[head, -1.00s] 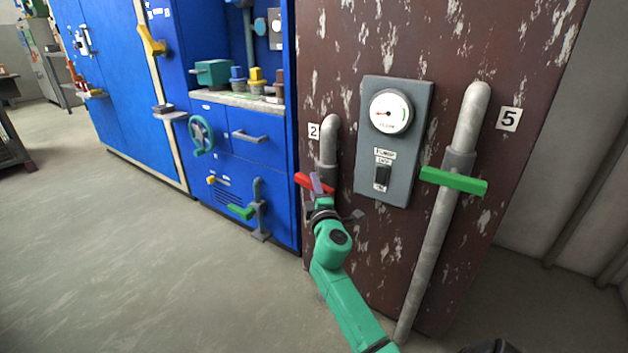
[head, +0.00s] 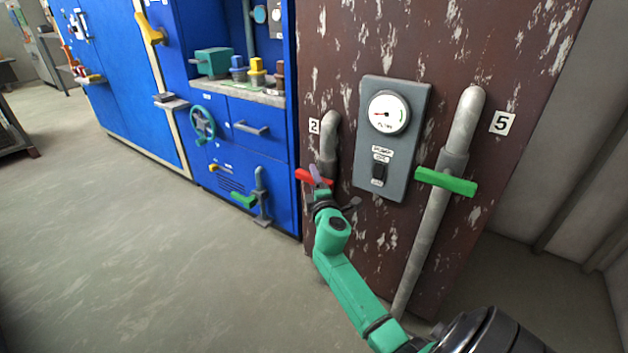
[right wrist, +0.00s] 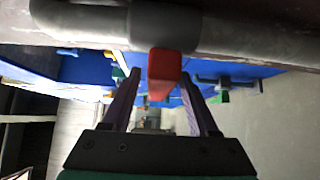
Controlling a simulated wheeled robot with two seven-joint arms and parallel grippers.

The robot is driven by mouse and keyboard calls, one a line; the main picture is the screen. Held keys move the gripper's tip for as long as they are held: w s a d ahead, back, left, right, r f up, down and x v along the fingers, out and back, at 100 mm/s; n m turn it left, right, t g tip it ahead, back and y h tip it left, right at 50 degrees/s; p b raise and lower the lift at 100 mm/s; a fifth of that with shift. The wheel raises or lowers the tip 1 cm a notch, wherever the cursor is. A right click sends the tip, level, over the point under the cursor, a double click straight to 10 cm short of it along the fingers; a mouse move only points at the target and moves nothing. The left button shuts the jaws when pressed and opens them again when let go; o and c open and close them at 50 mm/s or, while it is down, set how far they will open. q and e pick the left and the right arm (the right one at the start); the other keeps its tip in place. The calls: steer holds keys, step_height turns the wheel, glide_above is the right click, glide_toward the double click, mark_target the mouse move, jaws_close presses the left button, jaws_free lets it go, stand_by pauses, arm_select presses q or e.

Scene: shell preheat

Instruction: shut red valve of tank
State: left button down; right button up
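The red valve handle (head: 313,176) sits on the grey pipe (head: 328,146) marked 2, on the left side of the rust-brown tank (head: 345,50). My right gripper (head: 318,176) is at the handle, its arm reaching up from below. In the right wrist view, the red handle (right wrist: 164,72) lies between the two purple fingers of my right gripper (right wrist: 160,85), with a gap on each side. The fingers are open around it and do not visibly touch it. My left gripper is not in view.
A green valve handle (head: 446,181) is on the pipe marked 5. A grey gauge panel (head: 410,170) is between the pipes. A blue cabinet (head: 262,185) with a teal wheel (head: 202,124) and a green-handled valve (head: 244,200) stands left. The floor at left is clear.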

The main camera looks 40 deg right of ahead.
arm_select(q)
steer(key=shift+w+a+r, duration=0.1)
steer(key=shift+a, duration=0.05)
arm_select(e)
steer(key=v, duration=1.4)
steer(key=shift+s+a, duration=0.15)
steer(key=shift+s, duration=0.1)
